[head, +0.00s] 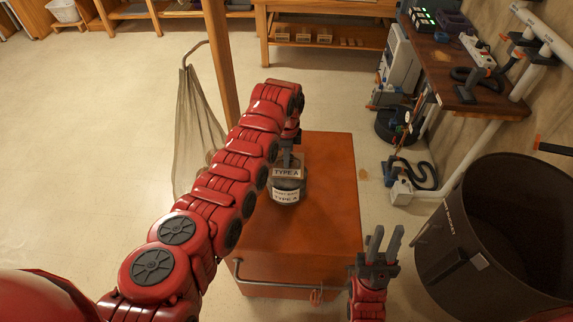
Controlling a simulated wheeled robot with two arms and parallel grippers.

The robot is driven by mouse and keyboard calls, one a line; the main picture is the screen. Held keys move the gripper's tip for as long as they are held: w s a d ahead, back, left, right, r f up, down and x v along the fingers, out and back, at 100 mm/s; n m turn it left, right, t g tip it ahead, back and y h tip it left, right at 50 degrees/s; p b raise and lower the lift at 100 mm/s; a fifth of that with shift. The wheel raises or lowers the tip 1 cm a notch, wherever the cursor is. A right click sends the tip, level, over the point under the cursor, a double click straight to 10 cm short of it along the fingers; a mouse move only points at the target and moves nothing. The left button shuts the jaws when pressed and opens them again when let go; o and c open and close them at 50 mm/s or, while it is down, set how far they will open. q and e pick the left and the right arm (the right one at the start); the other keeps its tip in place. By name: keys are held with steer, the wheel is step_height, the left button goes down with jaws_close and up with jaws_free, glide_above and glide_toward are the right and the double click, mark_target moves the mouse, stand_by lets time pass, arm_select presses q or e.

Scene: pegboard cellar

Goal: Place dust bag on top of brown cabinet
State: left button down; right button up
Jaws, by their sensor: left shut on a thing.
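The dust bag (285,192) has a tan collar marked "TYPE A" and a darker body with a white label below. My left gripper (289,160) reaches in from above and is shut on the collar's upper edge. The brown cabinet (325,225), orange-brown with a flat top, stands in the middle. The dust bag is over its top, near the upper middle; I cannot tell whether its underside touches. My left arm hides the cabinet's left part. My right gripper (383,243) is open and empty, fingers pointing up the picture, beside the cabinet's lower right corner.
A large dark bin (490,240) stands at the right. A wooden bench (460,75) holds tools and a power strip. A hose and equipment lie on the floor below it. A hanging net bag (195,120) is left of the cabinet. The left floor is clear.

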arm_select(q)
steer(key=shift+s+f+p, duration=0.1)
steer(key=shift+f+p, duration=0.3)
steer(key=shift+f, duration=1.15)
steer(key=c, duration=0.9)
jaws_free()
steer(key=shift+c, duration=0.2)
steer(key=shift+r, duration=0.1)
